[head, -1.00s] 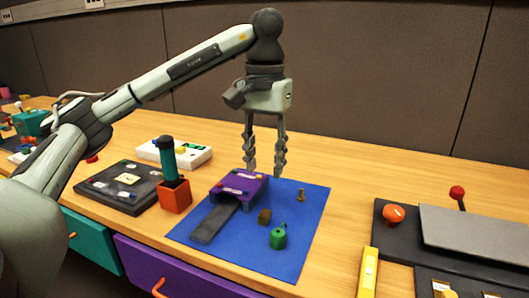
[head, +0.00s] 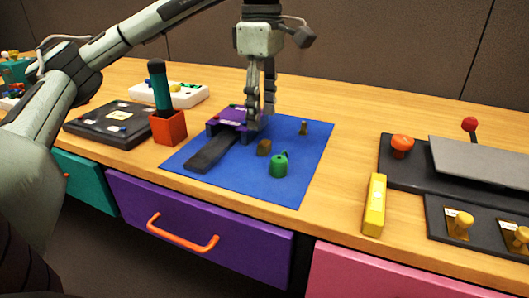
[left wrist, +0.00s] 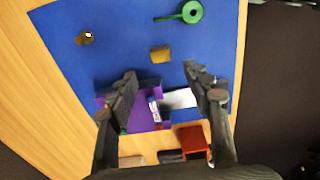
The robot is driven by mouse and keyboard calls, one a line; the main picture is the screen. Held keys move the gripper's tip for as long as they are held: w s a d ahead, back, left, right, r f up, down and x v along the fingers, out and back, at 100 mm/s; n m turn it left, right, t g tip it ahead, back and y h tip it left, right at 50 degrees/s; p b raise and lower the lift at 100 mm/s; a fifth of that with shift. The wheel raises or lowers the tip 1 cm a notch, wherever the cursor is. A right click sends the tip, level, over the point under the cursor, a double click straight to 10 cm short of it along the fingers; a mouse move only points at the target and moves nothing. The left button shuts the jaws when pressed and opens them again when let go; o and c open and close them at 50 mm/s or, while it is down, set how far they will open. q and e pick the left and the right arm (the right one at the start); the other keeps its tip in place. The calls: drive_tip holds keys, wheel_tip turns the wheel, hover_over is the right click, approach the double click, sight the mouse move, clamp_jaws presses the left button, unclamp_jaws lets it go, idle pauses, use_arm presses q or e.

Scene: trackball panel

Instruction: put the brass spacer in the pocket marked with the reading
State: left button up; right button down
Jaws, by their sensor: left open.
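A small brass piece (head: 304,128), likely the spacer, stands on the blue mat (head: 300,185). In the left wrist view it (left wrist: 84,38) lies at upper left. A brown-gold block (head: 264,147) sits nearer the mat's middle; it also shows in the left wrist view (left wrist: 160,53), just beyond the fingertips. My left gripper (head: 261,118) is open and empty above the mat, beside the purple bridge (head: 235,114). In the left wrist view its fingers (left wrist: 160,73) are spread. A black panel (head: 112,122) with pale labels lies at left; its markings are too small to read.
An orange box (head: 168,128) holds a teal cylinder. A yellow bar (head: 375,205) and a black control panel (head: 393,165) are at right.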

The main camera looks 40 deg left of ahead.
sight(261, 142)
use_arm(q)
wheel_tip(261, 142, down, 6)
drive_tip(key=shift+s+f, duration=0.1)
drive_tip(key=shift+c, duration=0.6)
clamp_jaws()
